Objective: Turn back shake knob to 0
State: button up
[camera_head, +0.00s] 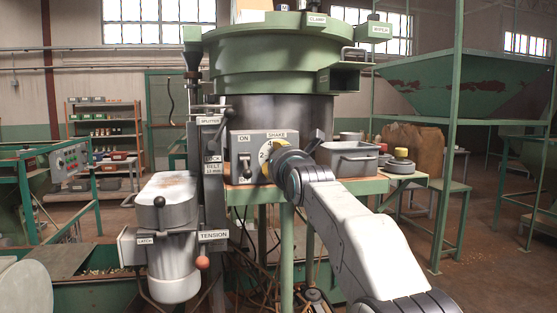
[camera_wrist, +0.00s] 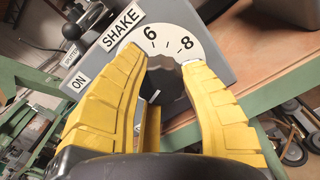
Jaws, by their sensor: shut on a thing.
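The shake knob (camera_wrist: 168,86) is a dark round knob on a white numbered dial (camera_wrist: 160,34). My gripper (camera_wrist: 163,62) has its yellow fingers closed on opposite sides of the knob. In the wrist view the 6 and 8 show above the fingers; the rest of the dial is mostly hidden. In the head view the dial shows 2 and 4 (camera_head: 265,147), and my gripper (camera_head: 276,152) covers the knob. The 0 mark and the knob's exact setting cannot be made out. The grey control box (camera_head: 240,170) also carries an ON switch (camera_head: 245,165) left of the dial.
A green round hopper machine (camera_head: 270,60) stands above the box. A grey metal bin (camera_head: 348,158) sits close right of my gripper. A lever with an orange ball (camera_head: 202,262) and a grey canister (camera_head: 170,230) stand at left. Posts and shelving stand farther back.

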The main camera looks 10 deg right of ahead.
jog(key=shift+w+f+n, duration=0.1)
jog(key=shift+f+n, duration=0.35)
jog(key=shift+n, duration=0.55)
jog(key=o, duration=1.2)
jog(key=shift+r, duration=0.2)
jog(key=s, duration=1.2)
